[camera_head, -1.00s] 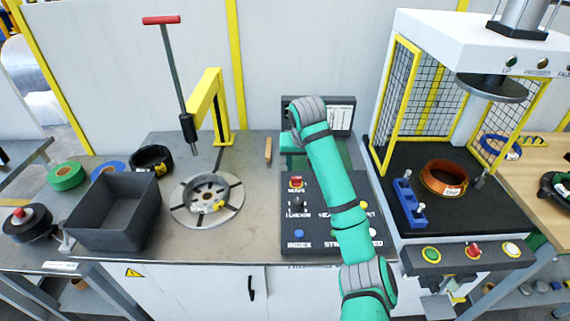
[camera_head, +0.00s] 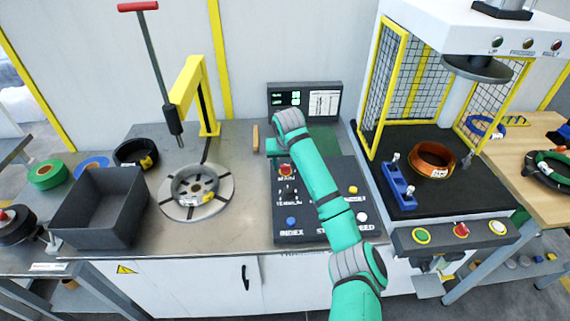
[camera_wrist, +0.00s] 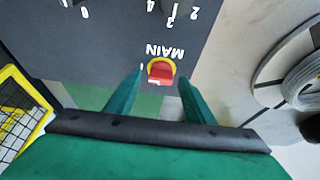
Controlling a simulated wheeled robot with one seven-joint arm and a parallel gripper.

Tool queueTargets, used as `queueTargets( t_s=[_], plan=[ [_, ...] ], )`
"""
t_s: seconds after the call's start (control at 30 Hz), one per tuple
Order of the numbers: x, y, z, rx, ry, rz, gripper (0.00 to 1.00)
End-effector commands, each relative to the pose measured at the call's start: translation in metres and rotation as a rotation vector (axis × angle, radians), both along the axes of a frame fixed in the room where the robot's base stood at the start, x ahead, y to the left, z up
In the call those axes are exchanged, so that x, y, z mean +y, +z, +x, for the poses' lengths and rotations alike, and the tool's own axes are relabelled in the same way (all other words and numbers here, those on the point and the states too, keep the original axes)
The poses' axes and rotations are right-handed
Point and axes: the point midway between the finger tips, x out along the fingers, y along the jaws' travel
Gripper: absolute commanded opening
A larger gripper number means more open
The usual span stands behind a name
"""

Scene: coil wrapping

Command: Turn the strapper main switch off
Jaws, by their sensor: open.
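The main switch (camera_head: 286,170) is a red knob on a yellow ring, on the dark control panel (camera_head: 302,232) under the word MAIN-type lettering. In the wrist view the red knob (camera_wrist: 161,71) shows upside down beside its MAIN label. My gripper (camera_wrist: 160,76) is open, with one green finger on each side of the knob in that view. I cannot tell whether the fingers touch it or how far above the panel they are. In the head view my arm hides most of the gripper and part of the panel.
A display screen (camera_head: 304,101) stands behind the panel. To the left are a round slotted turntable (camera_head: 170,206), a yellow post (camera_head: 206,95) and a grey bin (camera_head: 72,222). To the right is a press with mesh guards (camera_head: 384,82) and a copper coil (camera_head: 432,160).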

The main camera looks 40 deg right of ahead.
Motion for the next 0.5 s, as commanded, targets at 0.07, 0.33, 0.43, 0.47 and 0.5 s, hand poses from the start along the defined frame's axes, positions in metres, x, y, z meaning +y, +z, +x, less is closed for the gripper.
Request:
queueTargets(
  t_s=[0.07, 0.33, 0.43, 0.47, 0.5],
  plan=[
    [-0.0001, -0.0012, 0.0005, 0.0, 0.0, 0.0, 0.48],
    [0.0023, -0.0011, 0.0021, -0.001, 0.004, 0.0, 0.34],
    [0.0024, -0.0009, 0.0022, -0.001, 0.004, -0.001, 0.1],
    [0.0024, -0.0009, 0.0022, -0.001, 0.004, -0.001, 0.07],
    [0.0023, -0.0008, 0.0021, -0.001, 0.003, -0.001, 0.07]
  ],
)
